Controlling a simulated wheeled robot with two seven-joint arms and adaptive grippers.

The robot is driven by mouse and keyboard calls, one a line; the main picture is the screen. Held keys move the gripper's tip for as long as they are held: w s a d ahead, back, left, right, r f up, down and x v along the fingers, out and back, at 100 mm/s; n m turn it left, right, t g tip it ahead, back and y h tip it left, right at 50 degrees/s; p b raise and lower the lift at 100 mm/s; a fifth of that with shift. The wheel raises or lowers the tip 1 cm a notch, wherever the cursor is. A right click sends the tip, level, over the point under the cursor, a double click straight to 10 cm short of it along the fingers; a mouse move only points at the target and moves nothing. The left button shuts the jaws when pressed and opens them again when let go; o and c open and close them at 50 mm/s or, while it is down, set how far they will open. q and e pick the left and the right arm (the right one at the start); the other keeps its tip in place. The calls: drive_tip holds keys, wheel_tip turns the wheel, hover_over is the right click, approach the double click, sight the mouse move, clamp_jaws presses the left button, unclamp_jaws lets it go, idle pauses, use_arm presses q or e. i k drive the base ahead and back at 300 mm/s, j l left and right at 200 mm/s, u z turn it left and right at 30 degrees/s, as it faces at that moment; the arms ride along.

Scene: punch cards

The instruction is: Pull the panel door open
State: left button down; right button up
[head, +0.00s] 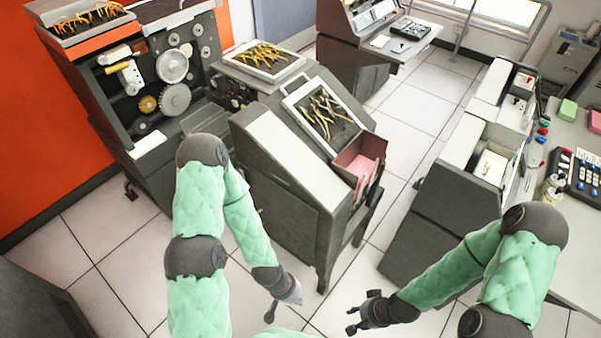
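A dark grey machine cabinet (290,200) stands in the middle, with a flat side panel facing me. I cannot tell for certain which panel is the door; no handle shows clearly on this side. My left gripper (282,308) hangs low in front of the cabinet, apart from it, with its fingers spread and nothing between them. My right gripper (355,318) is to its right, over the floor, also spread and empty. Neither gripper touches a panel.
A machine with exposed gears (174,100) stands at the left by an orange wall (40,130). Another grey machine (440,205) and a desk (570,240) stand right. Tiled floor lies between.

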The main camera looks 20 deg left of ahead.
sight(295, 222)
drive_tip(key=i+j+z, duration=0.15)
drive_tip(key=j+z, duration=0.15)
drive_tip(key=j, duration=0.85)
drive_tip(key=j+z, duration=0.25)
drive_tip(key=j, duration=0.85)
drive_tip(key=k+j+z, duration=0.1)
drive_tip(key=j+z, duration=0.2)
drive_tip(key=j, duration=0.85)
